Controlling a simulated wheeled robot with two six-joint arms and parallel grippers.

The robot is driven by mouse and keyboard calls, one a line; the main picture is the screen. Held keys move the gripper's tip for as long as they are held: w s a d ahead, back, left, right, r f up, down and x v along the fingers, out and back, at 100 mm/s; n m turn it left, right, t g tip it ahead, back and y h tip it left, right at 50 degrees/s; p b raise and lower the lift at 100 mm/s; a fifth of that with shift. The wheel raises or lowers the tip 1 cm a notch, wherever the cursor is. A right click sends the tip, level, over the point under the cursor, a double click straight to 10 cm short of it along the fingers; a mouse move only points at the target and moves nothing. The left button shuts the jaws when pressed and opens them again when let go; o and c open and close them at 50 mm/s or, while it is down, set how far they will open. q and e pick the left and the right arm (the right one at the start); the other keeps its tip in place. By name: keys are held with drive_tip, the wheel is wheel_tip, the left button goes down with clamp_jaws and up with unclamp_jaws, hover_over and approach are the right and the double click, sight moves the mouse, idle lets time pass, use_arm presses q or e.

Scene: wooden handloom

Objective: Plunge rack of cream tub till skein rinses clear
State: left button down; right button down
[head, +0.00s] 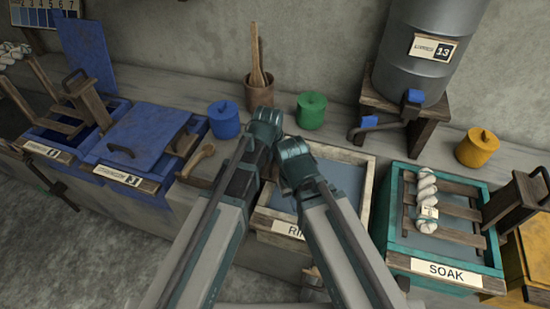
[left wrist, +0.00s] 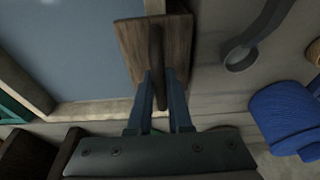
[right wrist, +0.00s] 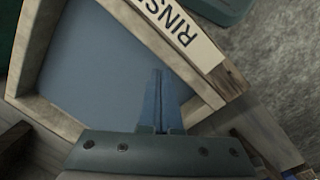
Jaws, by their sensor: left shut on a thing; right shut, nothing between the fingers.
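The cream tub (head: 362,180), labelled RINSE, stands in the middle with grey-blue liquid, partly hidden by my arms. My left gripper (head: 265,118) is at its back left edge. In the left wrist view that gripper (left wrist: 158,85) is shut on the dark bar handle (left wrist: 156,45) of a wooden board (left wrist: 180,45) by the tub's rim; I cannot tell if this board belongs to the rack. My right gripper (head: 292,155) is shut and empty over the tub; it also shows in the right wrist view (right wrist: 158,80). No skein shows in the visible part of this tub.
A white skein (head: 427,205) lies on the teal SOAK tub's slatted rack (head: 460,212). A blue-lidded tub (head: 140,135) and wooden ladle (head: 197,160) are left. Blue (head: 224,120) and green (head: 311,110) jars stand behind. A metal drum (head: 428,45) stands back right.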

use_arm(q)
drive_tip(key=w+d+p+v, duration=0.1)
drive_tip(key=w+p+v, duration=0.2)
drive_tip(key=p+v, duration=1.1)
drive_tip(key=shift+r, duration=0.65)
drive_tip(key=shift+w+f, duration=0.1)
drive_tip(key=s+b+x, duration=0.1)
drive_tip(key=b+x, duration=0.4)
drive_tip(key=s+b+x, duration=0.1)
drive_tip(key=b+x, duration=0.4)
drive_tip(key=s+a+f+b+x, duration=0.1)
drive_tip(key=b+x, duration=0.4)
drive_tip(key=shift+s+b, duration=0.2)
drive_tip(key=shift+b, duration=0.15)
drive_tip(key=shift+r, duration=0.15)
idle(0.8)
